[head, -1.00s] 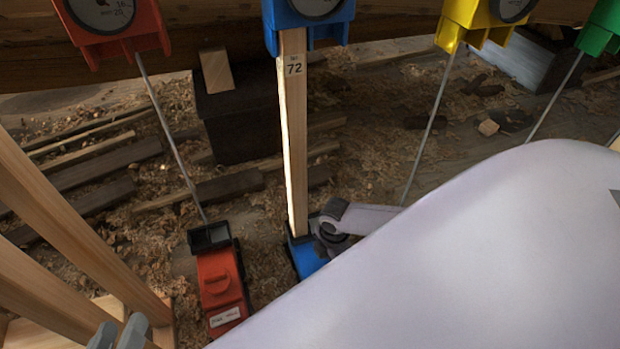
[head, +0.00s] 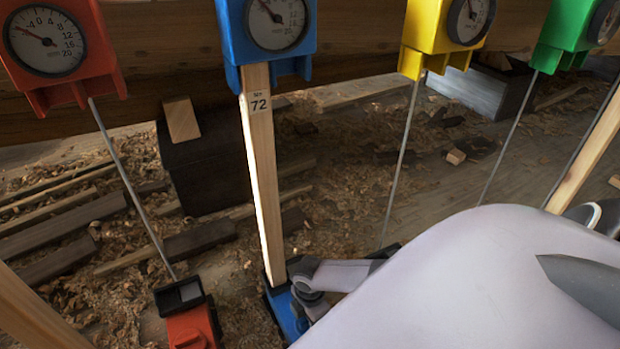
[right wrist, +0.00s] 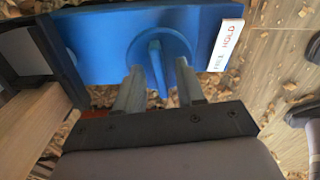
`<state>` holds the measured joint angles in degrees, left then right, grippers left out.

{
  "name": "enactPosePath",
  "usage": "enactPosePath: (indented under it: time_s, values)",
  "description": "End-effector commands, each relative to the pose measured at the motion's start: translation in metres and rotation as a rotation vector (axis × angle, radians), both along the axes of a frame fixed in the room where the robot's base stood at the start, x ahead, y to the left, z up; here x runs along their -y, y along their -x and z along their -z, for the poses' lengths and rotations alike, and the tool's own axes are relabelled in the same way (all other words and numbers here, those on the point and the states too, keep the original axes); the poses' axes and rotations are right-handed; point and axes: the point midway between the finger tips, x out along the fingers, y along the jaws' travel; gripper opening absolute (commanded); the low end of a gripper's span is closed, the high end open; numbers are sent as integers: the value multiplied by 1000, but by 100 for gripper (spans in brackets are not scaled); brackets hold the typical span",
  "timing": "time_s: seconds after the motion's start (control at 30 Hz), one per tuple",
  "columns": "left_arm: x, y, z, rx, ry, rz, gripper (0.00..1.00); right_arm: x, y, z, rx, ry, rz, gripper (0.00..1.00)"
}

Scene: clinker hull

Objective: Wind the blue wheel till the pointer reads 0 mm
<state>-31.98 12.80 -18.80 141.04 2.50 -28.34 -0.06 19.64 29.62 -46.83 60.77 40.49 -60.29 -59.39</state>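The blue gauge (head: 278,22) hangs at the top of the head view. Its needle points to the upper left; the top of the dial is cut off, so I cannot read the value. A wooden post marked 72 (head: 262,170) runs from it down to a blue base (head: 283,312). In the right wrist view the blue unit (right wrist: 105,40) has a round blue wheel (right wrist: 140,48) with a raised fin, beside a FREE/HOLD label (right wrist: 226,45). My right gripper (right wrist: 159,85) has its fingers apart, one either side of the fin, with gaps showing. My left gripper is out of view.
Red (head: 62,50), yellow (head: 432,35) and green (head: 570,40) gauges hang alongside, with thin rods slanting down. A red unit (head: 190,325) stands left of the blue base. A dark block (head: 205,165) stands behind the post. Wood shavings and planks cover the floor.

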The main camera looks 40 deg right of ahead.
Motion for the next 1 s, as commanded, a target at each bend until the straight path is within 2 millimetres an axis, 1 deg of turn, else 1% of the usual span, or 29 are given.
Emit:
enactPosePath:
  time_s: [0.13,0.17,0.2,0.27,0.3,0.67,0.87,1.0]
  values:
    - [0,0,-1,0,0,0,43,0,0,-1,0,0,0,38]
    - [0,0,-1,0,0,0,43,0,0,-1,0,0,0,35]
    - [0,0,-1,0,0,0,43,0,0,0,0,0,0,22]
    - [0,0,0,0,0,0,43,0,0,0,0,0,0,2]
    - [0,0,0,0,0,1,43,0,0,0,0,0,0,0]
    - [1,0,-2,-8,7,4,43,0,1,-1,-1,1,33,0]
    - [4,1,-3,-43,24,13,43,0,1,-2,-3,0,135,0]
    - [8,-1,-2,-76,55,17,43,0,1,-3,-2,1,247,0]
